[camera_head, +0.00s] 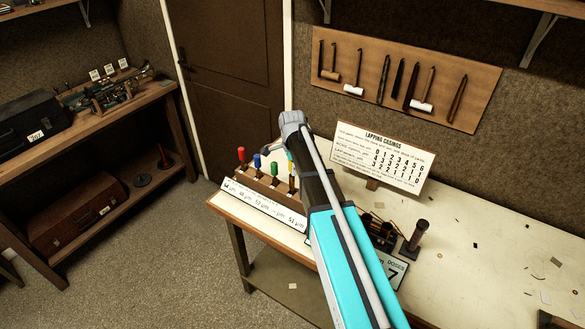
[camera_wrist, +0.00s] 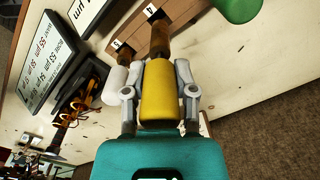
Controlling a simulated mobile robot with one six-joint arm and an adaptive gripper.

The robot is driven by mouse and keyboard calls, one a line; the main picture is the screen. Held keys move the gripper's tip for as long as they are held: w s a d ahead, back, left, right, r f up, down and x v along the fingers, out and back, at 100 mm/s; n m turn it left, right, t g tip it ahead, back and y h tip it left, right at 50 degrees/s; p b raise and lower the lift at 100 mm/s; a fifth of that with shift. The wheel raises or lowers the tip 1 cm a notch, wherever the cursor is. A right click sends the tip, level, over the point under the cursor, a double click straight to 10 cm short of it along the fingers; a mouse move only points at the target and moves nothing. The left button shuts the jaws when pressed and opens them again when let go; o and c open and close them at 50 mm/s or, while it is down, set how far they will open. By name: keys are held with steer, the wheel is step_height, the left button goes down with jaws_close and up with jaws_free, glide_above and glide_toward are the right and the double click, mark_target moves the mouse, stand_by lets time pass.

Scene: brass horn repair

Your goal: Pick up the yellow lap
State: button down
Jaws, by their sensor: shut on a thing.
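The yellow lap (camera_wrist: 159,95) has a thick yellow handle and a brown shaft. In the wrist view my gripper (camera_wrist: 161,78) is shut on the handle, one finger on each side. The shaft runs to the wooden rack (camera_wrist: 125,42) by a label reading 4; whether its end is still seated in the hole I cannot tell.
Red (camera_head: 241,155), blue (camera_head: 257,160) and green (camera_head: 275,169) laps stand left of the yellow one. A white-handled lap (camera_wrist: 115,84) is close beside my finger in the wrist view. A sign (camera_head: 383,155) and a dark device (camera_head: 378,230) stand on the bench (camera_head: 470,235).

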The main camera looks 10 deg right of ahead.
steer(key=shift+r+p, duration=1.6)
steer(key=shift+r, duration=0.45)
